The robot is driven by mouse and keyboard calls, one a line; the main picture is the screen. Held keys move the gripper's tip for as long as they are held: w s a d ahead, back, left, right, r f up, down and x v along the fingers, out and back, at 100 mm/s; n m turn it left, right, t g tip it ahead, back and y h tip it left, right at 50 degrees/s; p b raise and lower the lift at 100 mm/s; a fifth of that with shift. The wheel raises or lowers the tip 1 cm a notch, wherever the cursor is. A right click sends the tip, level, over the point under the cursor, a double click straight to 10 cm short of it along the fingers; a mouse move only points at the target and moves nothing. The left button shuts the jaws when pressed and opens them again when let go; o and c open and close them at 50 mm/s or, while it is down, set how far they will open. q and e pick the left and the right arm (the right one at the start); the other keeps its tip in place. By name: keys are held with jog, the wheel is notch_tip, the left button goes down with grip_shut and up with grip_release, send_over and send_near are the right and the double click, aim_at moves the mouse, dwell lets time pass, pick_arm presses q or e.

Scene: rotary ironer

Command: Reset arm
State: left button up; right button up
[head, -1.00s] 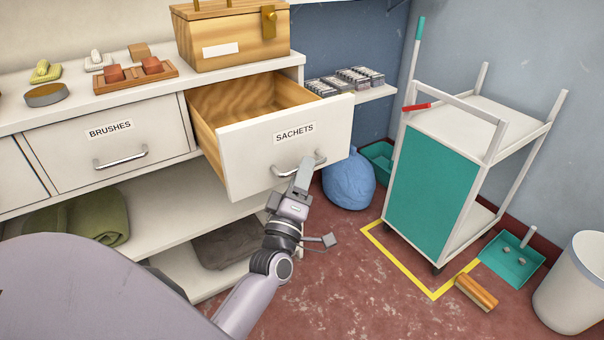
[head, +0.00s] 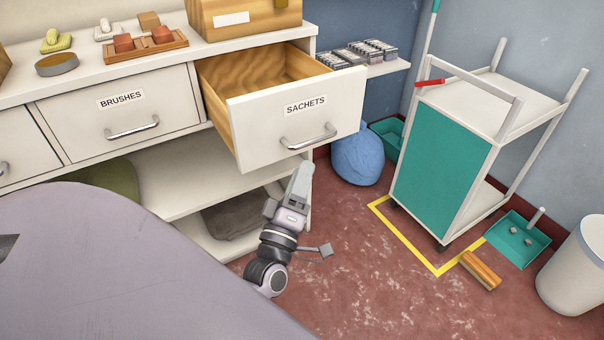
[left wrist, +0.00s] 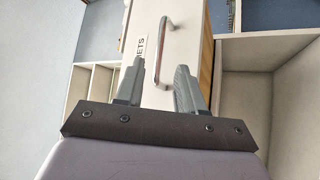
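The SACHETS drawer (head: 260,125) stands pulled open and looks empty where its inside shows. Its metal handle (head: 309,138) is in full view on the white front. My left gripper (head: 301,174) is just below and in front of the handle, apart from it in the head view. In the left wrist view, the fingers of my left gripper (left wrist: 160,78) are spread with nothing between them. The handle (left wrist: 161,55) lies beyond the fingertips there. My right gripper is not in view.
The BRUSHES drawer (head: 75,115) is shut. A wooden box (head: 245,20) stands on the counter. A blue bag (head: 358,158), a teal-sided cart (head: 440,160), a wooden-backed brush (head: 480,270) and a white bin (head: 575,270) stand or lie at the right. Red floor is clear below my gripper.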

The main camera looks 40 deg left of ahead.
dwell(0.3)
pick_arm(q)
jog(key=s+d+f+m+g+h, duration=1)
jog(key=s+d+f+m, duration=0.3)
jog(key=m, duration=0.6)
jog(key=s+a+r+g+y+p, duration=0.1)
jog(key=s+a+r+p, duration=0.1)
jog(key=r+p, duration=1.1)
jog(key=a+p, duration=0.1)
jog(key=p, duration=0.7)
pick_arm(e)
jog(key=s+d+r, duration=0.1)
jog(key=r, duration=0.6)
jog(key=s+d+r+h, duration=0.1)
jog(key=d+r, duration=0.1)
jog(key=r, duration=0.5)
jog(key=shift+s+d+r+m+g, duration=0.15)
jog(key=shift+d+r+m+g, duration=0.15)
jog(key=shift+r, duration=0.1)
pick_arm(q)
jog(key=shift+r, duration=0.15)
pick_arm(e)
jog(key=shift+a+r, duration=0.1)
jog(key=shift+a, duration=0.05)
